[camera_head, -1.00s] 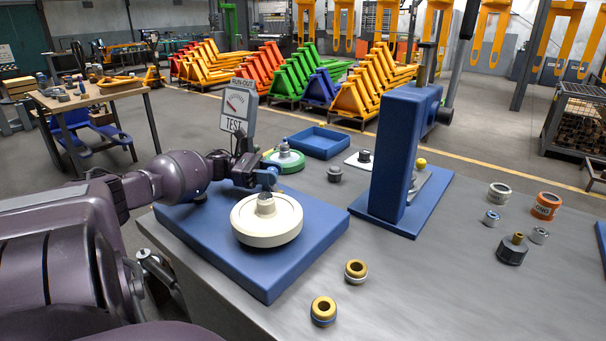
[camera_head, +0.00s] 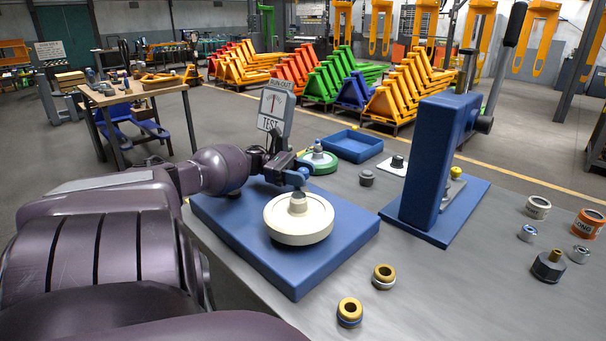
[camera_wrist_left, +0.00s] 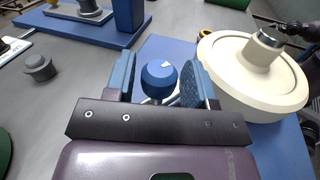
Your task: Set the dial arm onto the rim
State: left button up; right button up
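A cream round wheel with a raised rim and a metal-topped hub (camera_head: 298,222) lies on a blue base plate (camera_head: 296,280); it also shows at the right of the left wrist view (camera_wrist_left: 255,75). My left gripper (camera_head: 298,178) is behind the wheel's hub. Its fingers (camera_wrist_left: 160,84) stand either side of the knob, with a narrow gap on the left. The dial arm's tip is hidden.
A blue press-like stand (camera_head: 430,165) rises to the right of the plate. Two brass-topped rings (camera_head: 383,276) lie in front. A green-rimmed wheel (camera_head: 318,160) and a blue tray (camera_head: 352,145) are behind.

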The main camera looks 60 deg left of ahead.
aim_at(302, 169)
pick_arm(q)
jog(key=shift+o, duration=0.5)
jog(key=shift+r, duration=0.25)
notch_tip(302, 169, up, 6)
jog(key=shift+f+p, duration=0.1)
jog(key=shift+p, duration=0.65)
notch_tip(302, 169, up, 14)
jog(key=p, duration=0.2)
jog(key=shift+f, duration=0.15)
pick_arm(e)
jog(key=shift+s+d+r, duration=0.1)
jog(key=shift+s+r, duration=0.1)
jog(key=shift+r, duration=0.35)
jog(key=shift+s+d+r, duration=0.1)
jog(key=shift+s+r, duration=0.1)
jog(key=shift+r, duration=0.35)
jog(key=shift+w, duration=0.1)
jog(key=shift+w+a+r, duration=0.2)
jog(key=shift+w+r, duration=0.15)
